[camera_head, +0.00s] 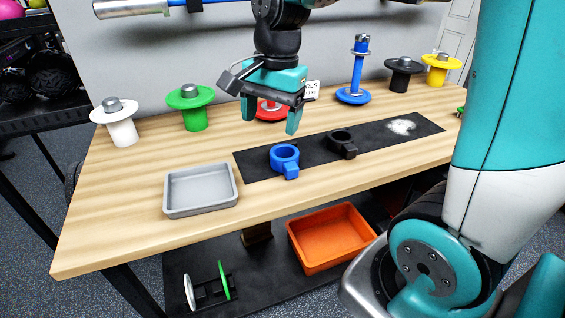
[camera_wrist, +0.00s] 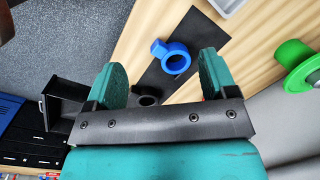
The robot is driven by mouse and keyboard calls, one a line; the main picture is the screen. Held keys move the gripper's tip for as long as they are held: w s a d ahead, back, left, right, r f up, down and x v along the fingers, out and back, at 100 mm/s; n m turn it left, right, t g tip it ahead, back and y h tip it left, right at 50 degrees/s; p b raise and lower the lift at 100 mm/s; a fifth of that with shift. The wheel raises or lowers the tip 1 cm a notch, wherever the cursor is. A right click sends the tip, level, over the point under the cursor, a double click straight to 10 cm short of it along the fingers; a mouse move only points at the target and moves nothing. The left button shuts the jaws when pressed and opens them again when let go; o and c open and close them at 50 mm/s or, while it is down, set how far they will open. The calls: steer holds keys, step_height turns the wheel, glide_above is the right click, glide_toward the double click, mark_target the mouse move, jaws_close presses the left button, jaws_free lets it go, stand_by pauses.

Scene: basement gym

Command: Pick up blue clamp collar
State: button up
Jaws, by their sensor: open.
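The blue clamp collar (camera_head: 285,159) lies on a black mat (camera_head: 257,170) on the wooden table. It is a ring with a small lug that points toward the front in the head view. In the wrist view the blue collar (camera_wrist: 177,63) shows beyond and between the two teal fingers. My gripper (camera_head: 271,119) is open and empty, above the table and apart from the collar. The gripper also shows in the wrist view (camera_wrist: 160,82). A black clamp collar (camera_head: 342,144) lies on the mat to the right of the blue one; in the wrist view it is partly hidden by my gripper.
A grey tray (camera_head: 201,208) stands left of the mat. White (camera_head: 122,131), green (camera_head: 193,117), red, blue (camera_head: 354,95), black and yellow (camera_head: 438,74) spool stands line the table's back. White powder (camera_head: 401,127) lies on the mat's right. An orange bin (camera_head: 331,238) sits on the lower shelf.

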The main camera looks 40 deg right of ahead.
steer(key=w+d+m, duration=0.4)
steer(key=d+m, duration=0.4)
steer(key=m+h, duration=0.1)
glide_above(290, 163)
steer(key=shift+g, duration=0.3)
steer(key=f, duration=1.2)
steer(key=shift+s+f, duration=0.15)
steer(key=shift+s, duration=0.05)
steer(key=shift+w+f+p, duration=0.1)
steer(key=shift+f+p, duration=0.2)
steer(key=shift+f, duration=2.75)
steer(key=c, duration=1.1)
steer(key=shift+o, duration=0.2)
steer(key=shift+r, duration=0.15)
